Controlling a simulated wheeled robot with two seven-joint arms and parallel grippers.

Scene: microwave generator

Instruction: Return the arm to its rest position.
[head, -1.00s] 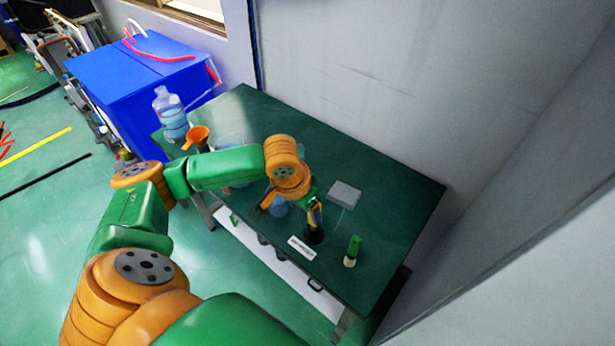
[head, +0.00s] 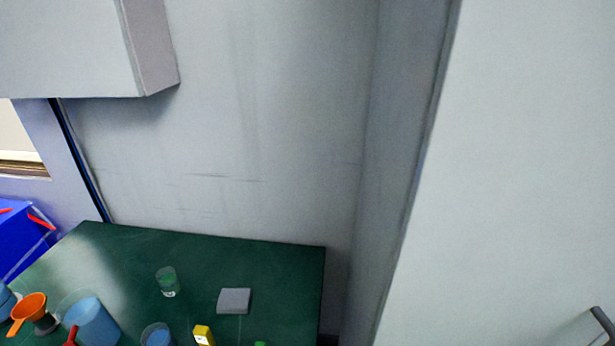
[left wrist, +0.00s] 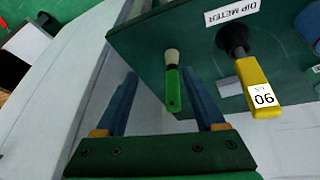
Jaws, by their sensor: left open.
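My left gripper (left wrist: 158,76) shows in the left wrist view with its two blue fingers apart. A green-handled thing with a pale tip (left wrist: 172,85) appears between the fingers in the picture and looks to be beyond them; nothing is visibly gripped. Neither of my arms shows in the head view now.
The green table (head: 270,263) stands against a grey wall. On it are a grey box (head: 234,300), a glass beaker (head: 167,282), a blue container (head: 92,322) and an orange funnel (head: 28,308). A wall cabinet (head: 70,50) hangs upper left. The table's back strip is mostly clear.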

